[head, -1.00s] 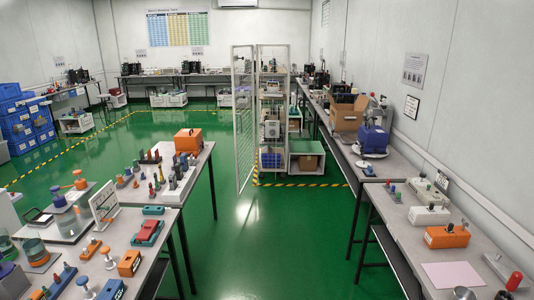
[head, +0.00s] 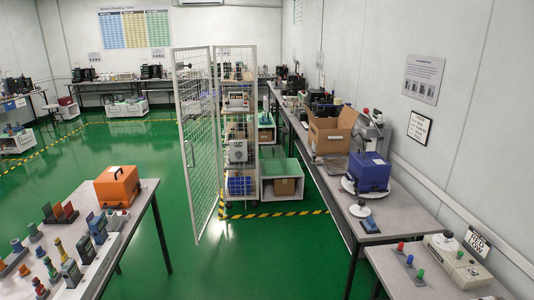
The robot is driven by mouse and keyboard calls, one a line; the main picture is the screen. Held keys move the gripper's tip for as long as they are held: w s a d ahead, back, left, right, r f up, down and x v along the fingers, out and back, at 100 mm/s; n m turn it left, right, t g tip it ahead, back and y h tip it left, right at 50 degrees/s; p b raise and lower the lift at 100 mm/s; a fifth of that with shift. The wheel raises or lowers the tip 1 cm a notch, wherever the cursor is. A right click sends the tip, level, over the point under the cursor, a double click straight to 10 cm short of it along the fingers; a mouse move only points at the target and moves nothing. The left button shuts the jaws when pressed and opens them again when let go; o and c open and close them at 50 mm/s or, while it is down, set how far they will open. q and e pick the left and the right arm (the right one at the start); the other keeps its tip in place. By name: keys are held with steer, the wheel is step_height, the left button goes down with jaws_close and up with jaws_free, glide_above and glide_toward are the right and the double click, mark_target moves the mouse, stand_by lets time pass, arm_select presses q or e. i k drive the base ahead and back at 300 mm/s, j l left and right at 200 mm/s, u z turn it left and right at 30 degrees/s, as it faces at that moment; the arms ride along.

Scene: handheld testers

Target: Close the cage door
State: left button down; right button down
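The cage door (head: 198,140) is a tall white mesh panel in the middle of the head view. It stands open, swung out toward me from the cage. A small dark latch or handle shows near its top left edge. The cage (head: 252,62) behind it has a white frame around shelves (head: 238,112) that hold instruments and a blue bin. Neither of my grippers shows in the head view, so I cannot see how they stand.
A table with testers and an orange case (head: 117,187) stands at the left front. Benches (head: 330,205) with a cardboard box (head: 330,130) and a blue case (head: 367,171) run along the right wall. Green floor (head: 225,265) lies clear between them, with striped tape (head: 270,214) at the cage.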

mark_target(172, 51)
steer(key=i+u, duration=0.2)
steer(key=i, duration=0.25)
steer(key=i+u, duration=0.15)
steer(key=i, duration=0.3)
steer(key=i+l+u, duration=0.2)
steer(key=i, duration=0.25)
steer(key=i+l+u, duration=0.15)
steer(key=i, duration=0.3)
